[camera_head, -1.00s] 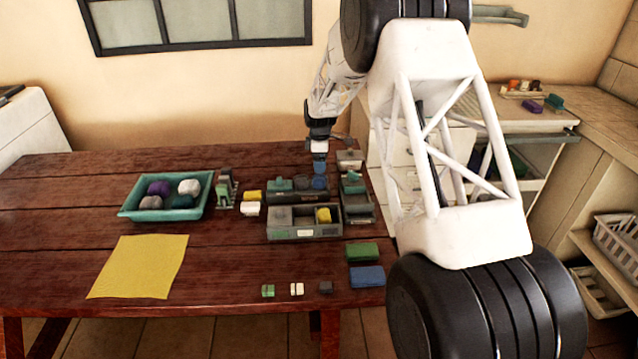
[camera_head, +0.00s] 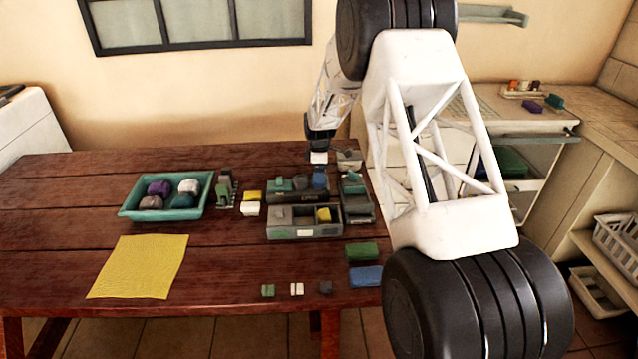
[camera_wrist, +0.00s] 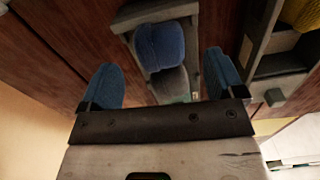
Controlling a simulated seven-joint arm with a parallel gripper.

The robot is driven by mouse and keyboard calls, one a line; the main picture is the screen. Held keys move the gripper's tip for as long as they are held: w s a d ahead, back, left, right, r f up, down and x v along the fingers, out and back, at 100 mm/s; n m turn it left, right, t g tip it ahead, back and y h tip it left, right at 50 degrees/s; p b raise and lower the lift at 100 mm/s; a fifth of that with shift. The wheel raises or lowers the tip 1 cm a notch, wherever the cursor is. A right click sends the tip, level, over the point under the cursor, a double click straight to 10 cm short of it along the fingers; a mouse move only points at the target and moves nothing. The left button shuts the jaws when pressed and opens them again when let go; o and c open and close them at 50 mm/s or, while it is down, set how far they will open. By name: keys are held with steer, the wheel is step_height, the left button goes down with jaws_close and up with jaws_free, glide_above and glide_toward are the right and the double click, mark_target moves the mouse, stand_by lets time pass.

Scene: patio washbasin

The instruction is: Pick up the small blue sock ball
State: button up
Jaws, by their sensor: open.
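The small blue sock ball (camera_wrist: 160,45) sits in a dark grey narrow holder, beside a grey ball (camera_wrist: 170,84). In the head view the blue ball (camera_head: 319,183) is at the right end of that holder's row. My gripper (camera_wrist: 163,78) is open, with one blue fingertip on each side of the row in the wrist view. The blue ball appears between and slightly beyond the fingertips, with nothing held. In the head view my gripper (camera_head: 319,169) is right above the ball; fingers and ball blend there, so contact cannot be told.
The dark holder (camera_head: 290,197) also carries a teal piece (camera_head: 280,184). A grey divided box (camera_head: 304,233) with a yellow item stands in front. A grey holder (camera_head: 357,210) is close on the right. A teal tray (camera_head: 130,210) of balls and a yellow cloth (camera_head: 140,266) lie left.

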steer(key=shift+f, duration=1.6)
steer(key=shift+c, duration=0.2)
steer(key=c, duration=1)
